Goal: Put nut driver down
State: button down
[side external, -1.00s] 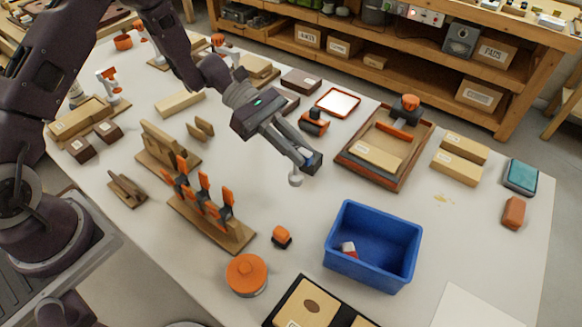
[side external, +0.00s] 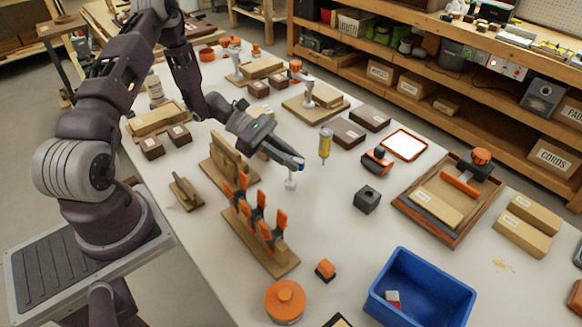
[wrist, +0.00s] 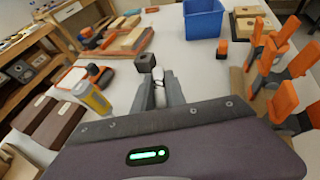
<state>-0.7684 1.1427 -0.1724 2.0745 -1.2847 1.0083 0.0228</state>
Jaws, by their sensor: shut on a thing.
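My gripper (side external: 297,167) is shut on a pale grey-white tool, which I take to be the nut driver (side external: 290,182). Its rounded light end hangs below the fingertips in the side view; the rest is mostly hidden by the fingers. In the wrist view, its pale end (wrist: 158,80) shows between the fingers of my gripper (wrist: 160,90). The held tool appears to be above the bench top, but the gap is hard to judge. A dark block with a hole in its top (side external: 367,199) stands to the right, apart from the gripper.
A yellow tool with a grey end (side external: 325,143) is upright right of the gripper. Orange clamps on a wooden base (side external: 262,240) stand in front. A blue bin (side external: 418,290) is at front right. Bare bench (side external: 330,215) lies between the clamps and the dark block.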

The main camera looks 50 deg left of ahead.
jog(key=shift+f, duration=0.9)
jog(key=c, duration=1.4)
grip_release()
jog(key=shift+f, duration=0.15)
jog(key=shift+o, duration=0.2)
